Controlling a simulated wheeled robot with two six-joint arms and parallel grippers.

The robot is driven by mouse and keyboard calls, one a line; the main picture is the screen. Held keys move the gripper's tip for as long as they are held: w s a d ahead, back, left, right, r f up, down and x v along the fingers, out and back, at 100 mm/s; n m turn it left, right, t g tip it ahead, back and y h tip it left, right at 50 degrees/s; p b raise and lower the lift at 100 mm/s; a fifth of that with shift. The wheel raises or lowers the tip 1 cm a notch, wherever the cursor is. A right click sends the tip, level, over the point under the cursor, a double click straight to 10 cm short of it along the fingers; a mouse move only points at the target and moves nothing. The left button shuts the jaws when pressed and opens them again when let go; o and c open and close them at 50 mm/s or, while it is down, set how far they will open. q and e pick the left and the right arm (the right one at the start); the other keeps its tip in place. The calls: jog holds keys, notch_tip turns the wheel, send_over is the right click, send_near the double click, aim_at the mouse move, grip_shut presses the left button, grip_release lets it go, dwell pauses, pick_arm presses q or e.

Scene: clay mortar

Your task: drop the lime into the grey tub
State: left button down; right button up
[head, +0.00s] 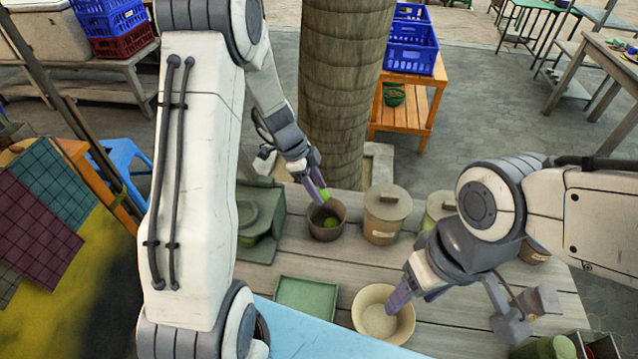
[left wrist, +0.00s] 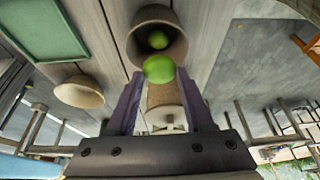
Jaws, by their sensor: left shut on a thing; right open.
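My left gripper (head: 316,190) is shut on a green lime (head: 325,194). It holds the lime just above the open mouth of a grey-brown tub (head: 325,233). In the left wrist view the lime (left wrist: 159,69) sits between the fingertips (left wrist: 159,74), and the tub (left wrist: 168,57) lies beyond it. A second green lime (left wrist: 158,40) lies inside the tub; it also shows in the head view (head: 331,222). My right gripper (head: 419,297) is open and empty, over or beside a cream bowl (head: 383,324).
A lidded clay pot (head: 385,228) stands right of the tub, with another lidded pot (head: 440,205) beyond. A green tray (head: 306,298) lies in front. A tree trunk (head: 340,90) rises behind the table.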

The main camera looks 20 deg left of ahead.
pick_arm(q)
jog(key=shift+f+b, duration=0.95)
jog(key=shift+f, duration=2)
jog(key=shift+c, duration=1)
grip_release()
jog(key=shift+r, duration=0.1)
jog(key=w+b+v, duration=0.1)
jog(key=v, duration=0.9)
jog(key=shift+s, duration=0.5)
jog(key=shift+r, duration=0.2)
